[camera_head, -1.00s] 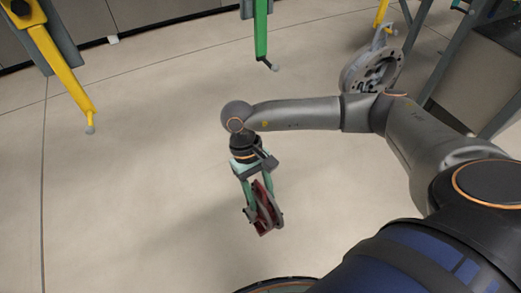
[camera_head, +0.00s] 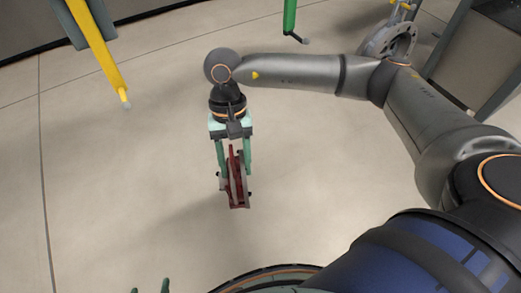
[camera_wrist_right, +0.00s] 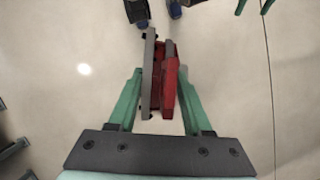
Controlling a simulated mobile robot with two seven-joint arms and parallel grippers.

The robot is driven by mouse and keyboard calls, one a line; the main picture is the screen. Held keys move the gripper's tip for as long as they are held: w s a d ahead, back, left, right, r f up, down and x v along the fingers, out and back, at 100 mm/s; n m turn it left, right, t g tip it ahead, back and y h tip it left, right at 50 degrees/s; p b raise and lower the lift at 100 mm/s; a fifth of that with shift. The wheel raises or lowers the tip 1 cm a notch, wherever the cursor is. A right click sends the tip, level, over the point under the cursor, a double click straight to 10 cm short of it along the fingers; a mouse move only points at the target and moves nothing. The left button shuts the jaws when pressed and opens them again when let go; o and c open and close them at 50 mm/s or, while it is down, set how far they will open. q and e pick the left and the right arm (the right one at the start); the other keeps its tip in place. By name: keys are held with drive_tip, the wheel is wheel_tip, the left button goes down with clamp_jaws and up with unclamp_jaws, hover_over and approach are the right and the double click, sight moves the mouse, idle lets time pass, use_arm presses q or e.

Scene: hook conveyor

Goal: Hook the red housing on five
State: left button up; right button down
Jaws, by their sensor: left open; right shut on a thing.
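The red housing (camera_head: 237,180), with a grey plate on one side, hangs upright between the green fingers of my right gripper (camera_head: 235,172), above the bare floor. It also shows in the right wrist view (camera_wrist_right: 169,82), edge-on between the fingers, which are shut on it. My left gripper (camera_head: 150,289) shows only as two green fingertips, apart and empty, at the bottom edge of the head view. A yellow hanger (camera_head: 94,42) with a pale tip hangs at the upper left, and a green hanger (camera_head: 289,18) with a dark hook at the top. No number is readable.
A grey round housing (camera_head: 390,42) hangs from another yellow hanger (camera_head: 400,10) at the top right, behind my right arm. A grey metal frame (camera_head: 450,40) and box stand beside it. The floor between the yellow hanger and the held housing is clear.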

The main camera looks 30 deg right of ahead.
drive_tip(key=s+a+r+m+t+b, duration=0.2)
drive_tip(key=a+r+m, duration=0.45)
drive_tip(key=r, duration=0.25)
drive_tip(key=s+a+r+m+t+b, duration=0.2)
drive_tip(key=a+r+m, duration=0.45)
drive_tip(key=r, duration=0.35)
drive_tip(key=w+f+p, duration=0.2)
drive_tip(key=w+p, duration=0.2)
drive_tip(key=w, duration=0.7)
drive_tip(key=shift+w+d+y, duration=0.15)
drive_tip(key=shift+d+y, duration=0.15)
drive_tip(key=shift+d, duration=0.15)
idle(0.6)
drive_tip(key=shift+f+m, duration=0.15)
drive_tip(key=shift+m, duration=0.15)
idle(0.3)
